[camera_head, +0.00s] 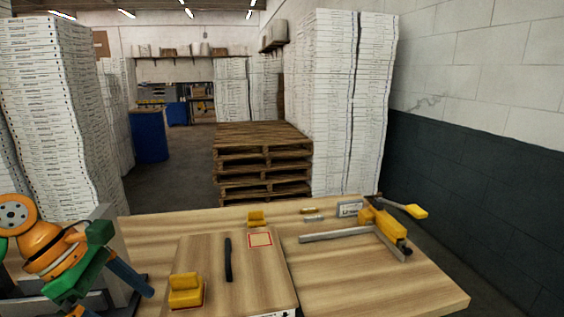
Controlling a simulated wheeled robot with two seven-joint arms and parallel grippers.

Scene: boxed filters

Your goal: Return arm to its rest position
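My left arm (52,250), orange and green, comes in at the lower left beside the wooden table (370,275). A blue tapered piece (130,278) sticks out from behind its green part toward the table; I cannot tell whether it belongs to the gripper. The fingertips are not clearly visible, so I cannot tell whether the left gripper is open or shut. No held object is seen. My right arm and gripper are out of view.
A board (205,255) on the table carries a yellow block (186,290), a black strip (228,260) and a red-bordered label (260,240). A yellow clamp-like tool (385,225) and grey bar (335,233) lie right. Pallets (262,160) and tall white box stacks (350,100) stand behind.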

